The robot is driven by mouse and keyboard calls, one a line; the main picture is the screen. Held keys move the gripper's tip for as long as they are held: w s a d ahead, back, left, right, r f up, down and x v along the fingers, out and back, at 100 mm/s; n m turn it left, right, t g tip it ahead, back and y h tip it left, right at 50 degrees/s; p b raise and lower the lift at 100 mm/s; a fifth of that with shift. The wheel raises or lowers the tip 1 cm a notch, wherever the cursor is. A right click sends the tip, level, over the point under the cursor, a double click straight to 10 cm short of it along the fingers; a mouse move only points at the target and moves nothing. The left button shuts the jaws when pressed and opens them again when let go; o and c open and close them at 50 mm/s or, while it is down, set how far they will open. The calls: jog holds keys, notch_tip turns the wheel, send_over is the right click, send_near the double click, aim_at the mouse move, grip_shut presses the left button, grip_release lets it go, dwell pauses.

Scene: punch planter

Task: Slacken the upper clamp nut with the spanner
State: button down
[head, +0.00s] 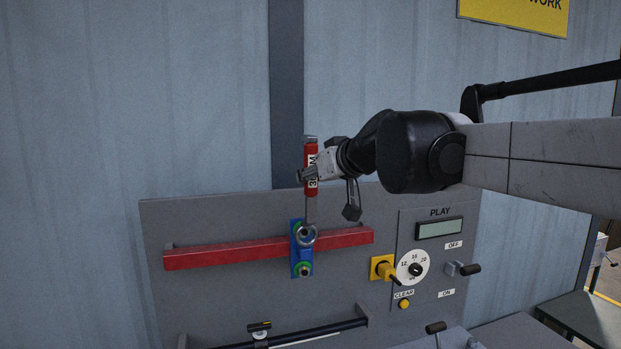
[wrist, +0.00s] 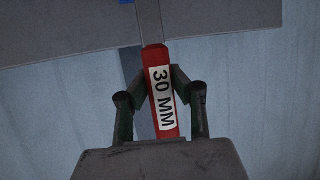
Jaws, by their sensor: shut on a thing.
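My gripper (head: 307,174) is shut on the red handle of the spanner (head: 311,184), which stands upright above a red bar. In the wrist view my gripper (wrist: 160,88) has its fingers on both sides of the spanner handle (wrist: 155,60), whose label reads 30 MM. The spanner's ring end is at the upper clamp nut (head: 304,231) on the blue clamp (head: 295,253). I cannot tell whether the ring is fully seated on the nut.
The red bar (head: 220,254) runs across the grey panel (head: 160,220). To the right are a yellow switch (head: 382,268), a white dial (head: 413,267) and a black-knobbed lever (head: 470,269). A black rail (head: 320,333) lies below.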

jog(key=shift+w+a, duration=0.2)
jog(key=shift+w, duration=0.45)
jog(key=shift+w+a, duration=0.2)
jog(key=shift+w, duration=0.45)
jog(key=s+a+f+n+t+h+b, duration=0.1)
jog(key=s+a+f+n+h+b, duration=0.1)
jog(key=a, duration=0.4)
jog(key=s+a+f+n+t+h+b, duration=0.1)
jog(key=a+f+n+h+b, duration=0.1)
jog(key=a+f+n+h, duration=0.2)
jog(key=shift+s+a+f+n, duration=0.4)
jog(key=shift+a+f+n, duration=0.4)
jog(key=shift+a, duration=0.4)
dwell(1.2)
jog(key=shift+r, duration=0.15)
dwell(0.4)
jog(key=shift+d+r, duration=0.2)
jog(key=shift+s, duration=0.1)
